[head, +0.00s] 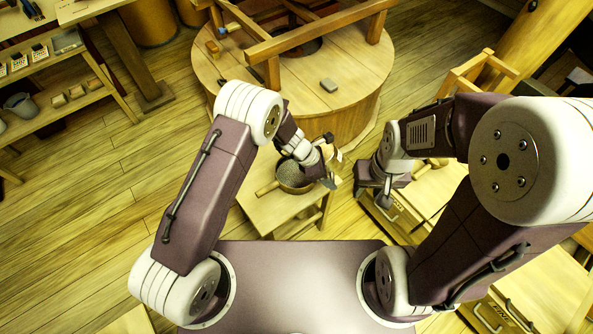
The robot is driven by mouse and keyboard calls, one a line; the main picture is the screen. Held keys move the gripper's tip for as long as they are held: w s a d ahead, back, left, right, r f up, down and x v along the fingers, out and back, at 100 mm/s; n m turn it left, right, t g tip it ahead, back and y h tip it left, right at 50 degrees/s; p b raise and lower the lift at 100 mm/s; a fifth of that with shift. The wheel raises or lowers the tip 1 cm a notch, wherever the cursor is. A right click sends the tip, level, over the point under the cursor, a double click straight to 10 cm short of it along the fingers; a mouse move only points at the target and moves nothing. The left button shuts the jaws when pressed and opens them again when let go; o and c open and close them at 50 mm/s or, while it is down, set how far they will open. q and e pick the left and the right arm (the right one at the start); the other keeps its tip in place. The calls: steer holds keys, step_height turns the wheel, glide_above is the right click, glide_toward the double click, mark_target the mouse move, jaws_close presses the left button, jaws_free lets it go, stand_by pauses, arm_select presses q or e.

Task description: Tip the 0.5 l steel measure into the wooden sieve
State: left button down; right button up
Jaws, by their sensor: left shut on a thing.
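The round sieve (294,187) stands on a small wooden table below my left gripper. A wooden handle (267,188) sticks out to its left, and its inside looks grey and speckled. My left gripper (327,162) is over the sieve's right side, its dark fingers apart around what it holds. The steel measure is mostly hidden by the gripper; only a small pale piece (338,155) shows at the fingers, and its tilt and contents cannot be told. My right gripper (372,196) points down, empty, right of the small table, with its fingers apart.
The small table (260,213) has bare wood left of and in front of the sieve. Drawers (390,213) stand at right, shelves (60,105) at left.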

arm_select(q)
steer(key=shift+a+h+b, duration=0.3)
steer(key=shift+h+b, duration=0.4)
steer(key=shift+b, duration=1.1)
steer(key=shift+a+h+b, duration=0.3)
steer(key=shift+h+b, duration=0.4)
steer(key=shift+b, duration=1.1)
steer(key=h+b, duration=0.1)
steer(key=b, duration=0.3)
steer(key=shift+f+h, duration=0.4)
steer(key=shift+a+r+h+b, duration=0.1)
steer(key=shift+r+h+b, duration=0.35)
steer(key=shift+h+b, duration=0.7)
steer(key=shift+f+b, duration=0.1)
steer(key=shift+b, duration=0.55)
steer(key=shift+a+f+h+b, duration=0.25)
steer(key=shift+h+b, duration=0.3)
steer(key=shift+b, duration=1.1)
steer(key=shift+a+r+h+b, duration=0.25)
steer(key=shift+a+h+b, duration=0.1)
steer(key=shift+a+h, duration=0.1)
steer(key=shift+a+r+h+b, duration=0.2)
steer(key=shift+a+h+b, duration=0.15)
steer(key=shift+a, duration=0.1)
